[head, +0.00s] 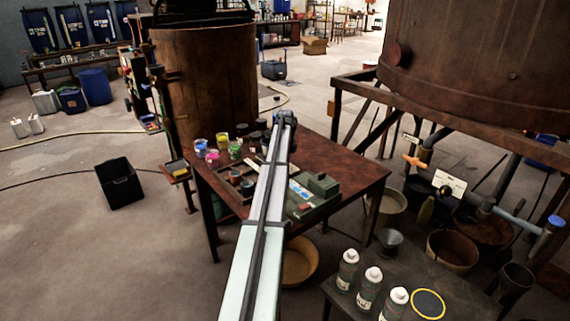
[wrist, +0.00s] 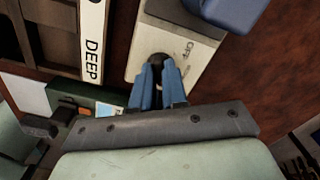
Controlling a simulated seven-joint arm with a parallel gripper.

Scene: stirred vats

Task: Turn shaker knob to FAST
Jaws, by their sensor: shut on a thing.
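The shaker knob (wrist: 158,60) is a small dark round knob on a pale panel (wrist: 187,52) in the wrist view. Lettering that seems to read "OFF" stands beside it on the panel. My gripper (wrist: 158,68) has its two blue fingers shut on the knob, one on each side, and they hide part of it. The direction of the knob's pointer and any FAST mark cannot be made out. In the head view my arm reaches over the brown table (head: 345,170) and hides the knob.
A white strip lettered "DEEP" (wrist: 92,42) and a dark wooden rack (wrist: 40,30) lie left of the panel. A blue part (wrist: 228,10) is above it. Paint pots (head: 222,140) and a green device (head: 322,184) stand on the table.

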